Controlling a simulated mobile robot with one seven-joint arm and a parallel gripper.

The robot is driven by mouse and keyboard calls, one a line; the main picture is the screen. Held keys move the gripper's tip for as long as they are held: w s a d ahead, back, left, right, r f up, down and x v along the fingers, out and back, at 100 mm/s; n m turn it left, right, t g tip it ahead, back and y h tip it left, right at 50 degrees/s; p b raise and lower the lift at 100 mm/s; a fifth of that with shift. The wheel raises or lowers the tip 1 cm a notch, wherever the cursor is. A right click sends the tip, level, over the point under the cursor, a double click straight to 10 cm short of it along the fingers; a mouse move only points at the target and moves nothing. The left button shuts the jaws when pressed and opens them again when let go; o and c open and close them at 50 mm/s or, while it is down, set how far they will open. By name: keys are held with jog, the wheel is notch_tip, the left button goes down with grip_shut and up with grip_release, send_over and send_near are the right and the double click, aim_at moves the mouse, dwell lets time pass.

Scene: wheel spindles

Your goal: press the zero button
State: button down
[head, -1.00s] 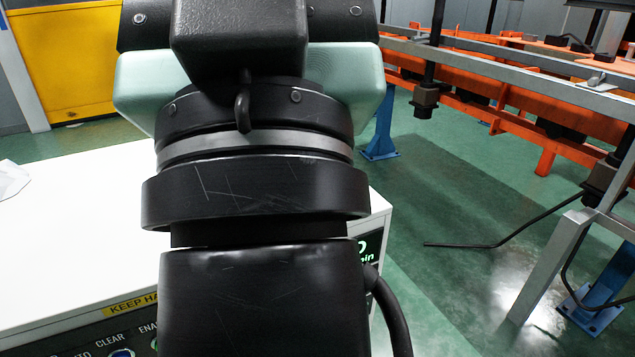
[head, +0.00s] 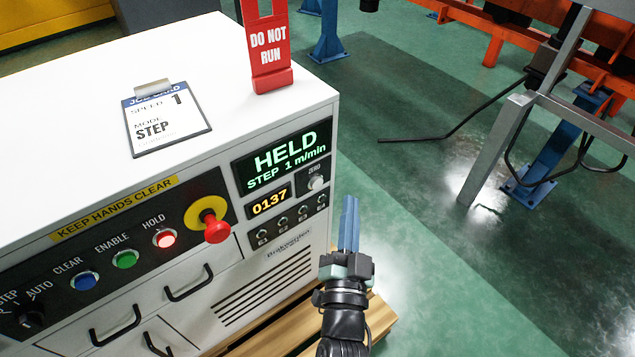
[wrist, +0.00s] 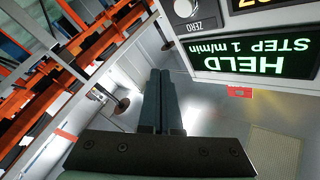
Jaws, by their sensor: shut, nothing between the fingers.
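The zero button (head: 316,182) is a small pale round button under its ZERO label, at the right end of the white cabinet's front panel, beside the amber counter (head: 269,201) reading 0137. In the wrist view the zero button (wrist: 184,9) is at the top edge, above an upside-down ZERO label. My gripper (head: 349,199) is shut and empty, its blue fingers pointing up in the head view, to the right of the button and apart from it. In the wrist view the closed fingertips (wrist: 160,72) are below and left of the button.
The green display (head: 284,158) reads HELD, STEP 1 m/min. A red emergency knob (head: 217,230), lit red HOLD button (head: 165,238), and green and blue buttons are further left. A DO NOT RUN tag (head: 269,60) and job card (head: 167,118) are on top.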

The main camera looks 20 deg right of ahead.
aim_at(316, 183)
jog(key=shift+m+g+h, duration=0.3)
jog(key=shift+m+g, duration=0.2)
jog(key=f, duration=0.1)
jog(key=s+f, duration=0.2)
jog(key=f, duration=0.1)
jog(key=shift+s+d, duration=0.15)
jog(key=shift+d, duration=0.25)
jog(key=w+a+p, duration=0.3)
jog(key=w, duration=0.5)
jog(key=shift+w, duration=0.2)
dwell(1.2)
jog(key=shift+w+a, duration=0.15)
jog(key=shift+w, duration=0.25)
